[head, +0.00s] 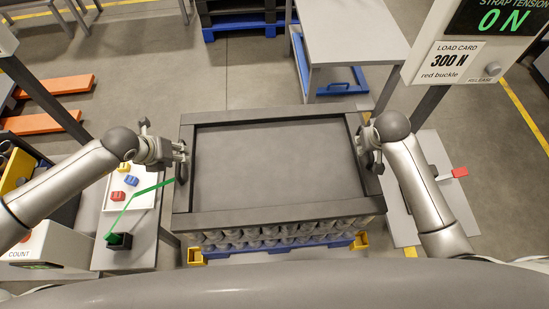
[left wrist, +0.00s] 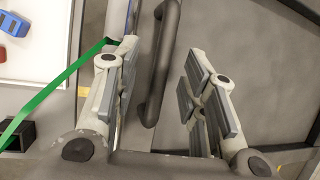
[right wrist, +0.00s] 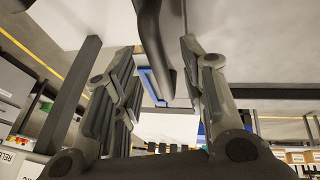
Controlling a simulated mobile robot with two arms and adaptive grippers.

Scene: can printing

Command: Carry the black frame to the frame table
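The black frame (head: 280,213) lies flat on top of a pallet stack of cans (head: 280,233), around a grey top sheet. My left gripper (head: 181,158) is at the frame's left side. In the left wrist view its fingers (left wrist: 160,98) are open, with the frame's dark handle (left wrist: 160,65) between them, apart from both. My right gripper (head: 372,150) is at the right side. In the right wrist view its fingers (right wrist: 160,80) are open on either side of another dark handle (right wrist: 154,45). A bare grey table (head: 350,38), seemingly the frame table, stands at the back right.
A side table with a white tray (head: 145,190), coloured buckles and a green strap (head: 150,188) stands close on the left. A display panel (head: 470,60) stands at the right. Blue pallets (head: 240,22) lie behind; open floor lies beyond the stack.

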